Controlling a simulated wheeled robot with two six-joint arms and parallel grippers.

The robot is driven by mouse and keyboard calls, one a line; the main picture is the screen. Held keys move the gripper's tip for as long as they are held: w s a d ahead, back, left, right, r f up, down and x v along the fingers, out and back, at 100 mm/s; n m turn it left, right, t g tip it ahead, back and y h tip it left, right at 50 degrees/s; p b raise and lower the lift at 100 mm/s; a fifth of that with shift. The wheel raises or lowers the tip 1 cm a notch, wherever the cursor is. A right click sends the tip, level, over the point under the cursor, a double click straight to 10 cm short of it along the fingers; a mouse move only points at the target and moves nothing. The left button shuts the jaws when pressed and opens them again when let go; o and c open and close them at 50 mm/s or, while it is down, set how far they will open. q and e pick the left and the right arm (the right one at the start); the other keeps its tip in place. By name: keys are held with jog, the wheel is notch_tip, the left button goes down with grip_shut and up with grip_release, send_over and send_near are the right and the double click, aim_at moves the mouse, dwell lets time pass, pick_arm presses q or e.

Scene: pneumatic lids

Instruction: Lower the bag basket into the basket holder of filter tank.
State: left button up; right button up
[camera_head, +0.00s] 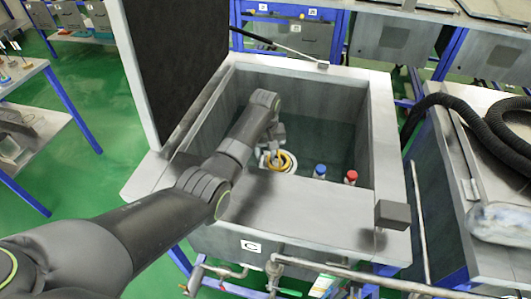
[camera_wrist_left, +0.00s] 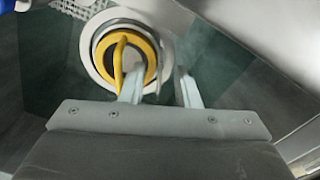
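The bag basket (camera_wrist_left: 153,50) shows as a yellow ring with a yellow strap-like handle (camera_wrist_left: 118,62) across its dark opening. A pale round rim (camera_wrist_left: 90,68) surrounds it, apparently the basket holder; I cannot tell how deep the basket sits. In the head view the yellow ring (camera_head: 285,168) is low inside the open filter tank (camera_head: 300,205), by its near wall. My left gripper (camera_wrist_left: 161,88) reaches down into the tank beside the ring. Its fingers are apart with nothing visible between them, and the left finger overlaps the ring's edge. My right gripper is not in view.
The dark raised lid (camera_head: 175,60) stands at the tank's left. A blue-capped item (camera_head: 320,170) and a red-capped item (camera_head: 351,176) are right of the basket. The tank's walls (camera_head: 375,130) enclose the arm. A black hose (camera_head: 455,102) lies at the right.

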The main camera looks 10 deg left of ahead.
pick_arm(q)
notch_tip(320, 180, up, 8)
jog(key=shift+w+r+b, duration=0.1)
jog(key=shift+r+b, duration=0.15)
jog(key=shift+b, duration=0.6)
notch_tip(320, 180, up, 9)
jog(key=p, duration=0.6)
jog(key=shift+f, duration=0.1)
